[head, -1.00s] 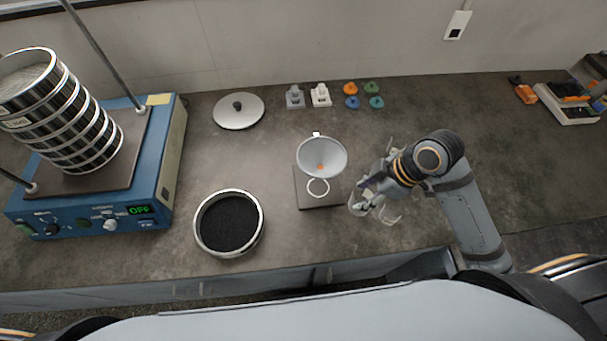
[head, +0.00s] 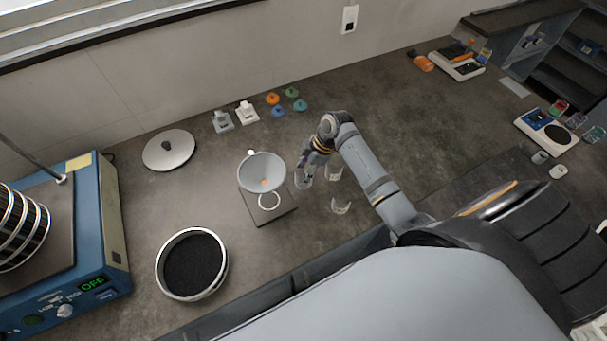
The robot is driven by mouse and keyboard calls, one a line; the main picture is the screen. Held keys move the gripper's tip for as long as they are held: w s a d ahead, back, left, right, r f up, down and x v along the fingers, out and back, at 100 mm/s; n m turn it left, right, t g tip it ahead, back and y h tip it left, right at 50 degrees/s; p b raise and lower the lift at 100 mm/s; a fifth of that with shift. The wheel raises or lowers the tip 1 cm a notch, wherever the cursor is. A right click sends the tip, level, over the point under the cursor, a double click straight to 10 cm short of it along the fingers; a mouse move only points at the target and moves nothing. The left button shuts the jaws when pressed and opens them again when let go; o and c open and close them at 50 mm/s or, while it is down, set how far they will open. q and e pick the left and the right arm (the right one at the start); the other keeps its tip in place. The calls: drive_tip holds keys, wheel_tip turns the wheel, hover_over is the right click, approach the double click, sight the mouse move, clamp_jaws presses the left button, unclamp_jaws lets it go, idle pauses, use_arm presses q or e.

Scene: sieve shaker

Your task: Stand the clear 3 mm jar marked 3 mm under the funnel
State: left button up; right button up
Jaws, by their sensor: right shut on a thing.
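The light grey funnel (head: 262,172) sits on a stand with a ring below it and a dark square base plate (head: 285,207). No jar shows on the bare part of the plate. My right gripper (head: 306,170) is just right of the funnel, shut on a clear jar (head: 304,181). I cannot tell whether this jar touches the bench. Two more clear jars stand to its right: one close by (head: 334,173), partly near my arm, and one nearer the front (head: 341,207). The jar markings are too small to read. My left gripper is out of view.
A sieve pan of black grains (head: 161,272) and a grey lid (head: 168,150) lie left of the funnel. The blue shaker (head: 110,215) stands far left. Small coloured pieces (head: 278,111) lie behind. Balances (head: 545,131) stand at the right.

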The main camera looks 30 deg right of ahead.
drive_tip(key=shift+w+f, duration=0.1)
drive_tip(key=shift+f, duration=0.2)
wheel_tip(320, 180, down, 2)
drive_tip(key=shift+f+p, duration=0.2)
drive_tip(key=shift+p, duration=0.55)
drive_tip(key=shift+f, duration=0.2)
drive_tip(key=shift+f, duration=0.15)
drive_tip(key=o, duration=1.1)
drive_tip(key=shift+o, duration=0.2)
